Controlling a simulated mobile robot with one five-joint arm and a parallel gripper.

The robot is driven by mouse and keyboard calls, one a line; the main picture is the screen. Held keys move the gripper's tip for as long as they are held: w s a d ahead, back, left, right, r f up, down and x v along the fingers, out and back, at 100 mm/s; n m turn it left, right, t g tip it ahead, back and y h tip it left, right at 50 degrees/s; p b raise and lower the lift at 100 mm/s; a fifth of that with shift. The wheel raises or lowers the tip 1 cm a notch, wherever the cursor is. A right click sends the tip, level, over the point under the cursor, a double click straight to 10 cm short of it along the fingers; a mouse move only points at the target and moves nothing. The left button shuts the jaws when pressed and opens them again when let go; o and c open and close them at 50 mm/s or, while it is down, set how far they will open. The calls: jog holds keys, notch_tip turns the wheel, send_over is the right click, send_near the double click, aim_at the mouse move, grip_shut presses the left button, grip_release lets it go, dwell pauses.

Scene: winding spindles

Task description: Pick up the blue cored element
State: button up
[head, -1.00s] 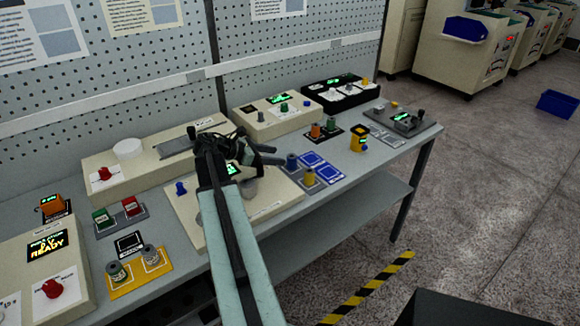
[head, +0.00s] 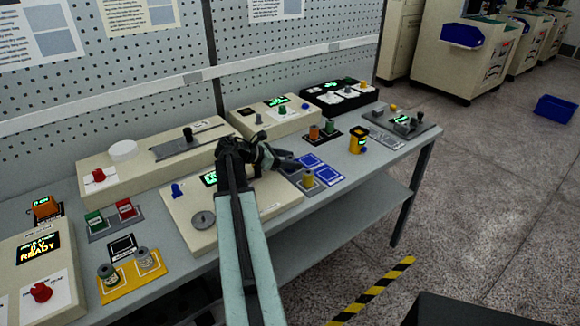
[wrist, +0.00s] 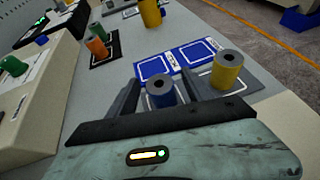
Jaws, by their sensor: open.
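The blue cored element (wrist: 160,96) stands upright on the grey part of a small mat in the wrist view, its dark round core hole facing up. My gripper (wrist: 158,88) is open, with one dark finger on each side of the element. I cannot tell whether either finger touches it. In the head view my gripper (head: 287,161) is at the mat's left end and largely hides the blue element. A yellow cored element (wrist: 228,72) stands just right of the right finger; it also shows in the head view (head: 308,178).
Blue outlined squares (wrist: 155,66) on the mat beyond the blue element are empty. Orange (wrist: 97,47) and green (wrist: 96,31) cored elements stand on a dark pad farther back. A cream control box (head: 278,193) lies under my arm. A yellow-black item (head: 357,139) stands to the right.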

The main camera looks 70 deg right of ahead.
aim_at(290, 158)
grip_shut()
jog(key=shift+r, duration=0.15)
notch_tip(290, 158, up, 10)
jog(key=p, duration=1)
